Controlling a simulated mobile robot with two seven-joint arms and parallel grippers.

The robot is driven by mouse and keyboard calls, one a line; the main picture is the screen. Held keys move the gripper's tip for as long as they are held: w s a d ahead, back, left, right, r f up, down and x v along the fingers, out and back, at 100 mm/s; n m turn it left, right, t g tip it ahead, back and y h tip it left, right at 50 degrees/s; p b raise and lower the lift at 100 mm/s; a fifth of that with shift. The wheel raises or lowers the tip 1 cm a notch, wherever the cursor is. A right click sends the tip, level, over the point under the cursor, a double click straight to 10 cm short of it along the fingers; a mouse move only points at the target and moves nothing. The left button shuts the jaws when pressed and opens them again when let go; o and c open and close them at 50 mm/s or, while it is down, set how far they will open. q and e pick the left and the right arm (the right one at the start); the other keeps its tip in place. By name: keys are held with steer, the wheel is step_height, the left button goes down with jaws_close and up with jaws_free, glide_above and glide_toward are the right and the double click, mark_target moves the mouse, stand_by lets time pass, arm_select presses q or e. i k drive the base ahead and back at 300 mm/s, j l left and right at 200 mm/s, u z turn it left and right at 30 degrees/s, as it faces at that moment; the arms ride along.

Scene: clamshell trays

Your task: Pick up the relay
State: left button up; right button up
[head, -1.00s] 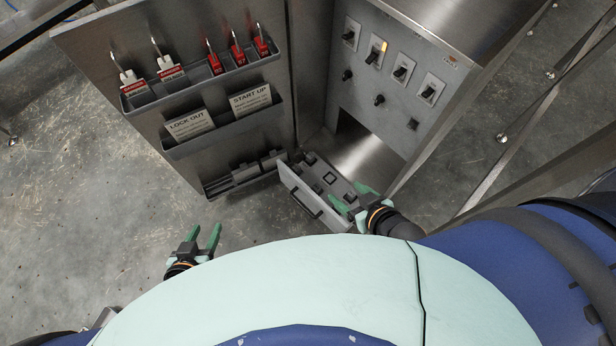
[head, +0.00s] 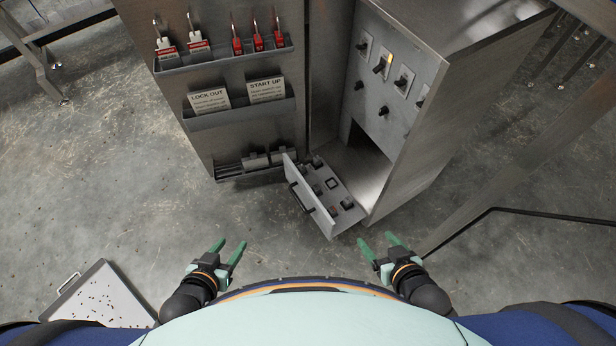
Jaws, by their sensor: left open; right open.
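Which part is the relay I cannot tell for sure. Dark grey blocks (head: 256,160) sit on the lowest rack of the left steel panel. Several small dark parts (head: 333,183) are on the pulled-out drawer (head: 323,222) of the cabinet. My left gripper (head: 230,245) is open and empty, below the rack and apart from it. My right gripper (head: 380,242) is open and empty, below and right of the drawer, with a gap to it.
The steel cabinet (head: 418,155) has a switch panel and a dark opening behind the drawer. Red and white tags (head: 239,46) and two signs, LOCK OUT (head: 209,102) and START UP (head: 267,90), fill the upper racks. A speckled tray (head: 97,298) is at lower left. Floor between is clear.

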mark_target(302, 168)
steer(key=z, duration=0.45)
steer(key=j+z, duration=0.15)
steer(key=z, duration=0.3)
steer(key=j+z, duration=0.1)
steer(key=z, duration=0.35)
steer(key=j+z, duration=0.75)
steer(key=k+j+z, duration=0.1)
steer(key=j, duration=0.25)
steer(key=k+j+z, duration=0.1)
steer(key=j, duration=0.2)
steer(key=k+j+z, duration=0.1)
steer(key=j, duration=0.25)
